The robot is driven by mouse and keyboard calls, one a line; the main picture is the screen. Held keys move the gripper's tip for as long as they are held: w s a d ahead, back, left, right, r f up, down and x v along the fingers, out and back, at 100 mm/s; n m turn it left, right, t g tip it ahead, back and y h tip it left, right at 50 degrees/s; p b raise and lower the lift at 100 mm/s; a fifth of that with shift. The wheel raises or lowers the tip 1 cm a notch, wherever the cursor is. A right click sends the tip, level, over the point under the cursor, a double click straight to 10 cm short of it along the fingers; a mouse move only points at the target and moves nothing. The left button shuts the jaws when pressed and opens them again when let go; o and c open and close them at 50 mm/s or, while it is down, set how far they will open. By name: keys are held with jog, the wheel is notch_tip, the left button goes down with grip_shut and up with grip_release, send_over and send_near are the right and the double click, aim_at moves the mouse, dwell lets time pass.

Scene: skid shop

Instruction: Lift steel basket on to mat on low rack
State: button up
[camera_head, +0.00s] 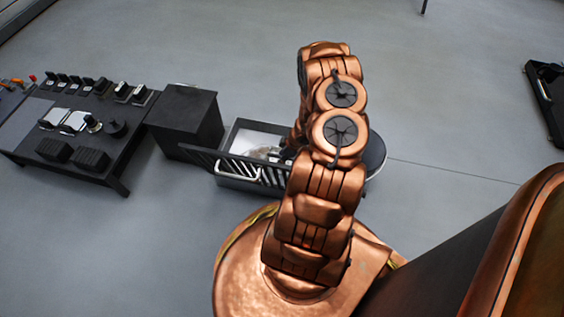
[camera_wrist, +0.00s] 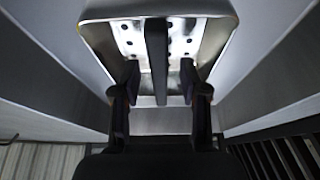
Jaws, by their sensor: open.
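The steel basket (camera_wrist: 185,42) shows in the wrist view as a bright, perforated metal floor with a pale rim, inside a deep light-walled bin. A dark bar (camera_wrist: 156,55) runs across the middle of it. My gripper (camera_wrist: 160,80) is open, with one finger on each side of this bar; I cannot tell whether they touch it. In the head view my arm reaches down over the open grey bin (camera_head: 237,184), and a pale metallic thing (camera_head: 262,153) shows inside. The gripper is mostly hidden by my arm there. I cannot make out the mat or the low rack with certainty.
A dark slatted panel (camera_head: 272,174) with a pale loop handle (camera_head: 238,173) lies along the bin's near side. A black cabinet (camera_head: 187,123) stands left of the bin, beside a low dark table (camera_head: 110,164) crowded with parts. Open floor (camera_head: 440,100) lies right and behind.

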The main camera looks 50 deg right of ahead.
jog(key=shift+f, duration=0.25)
dwell(0.4)
grip_shut()
dwell(0.4)
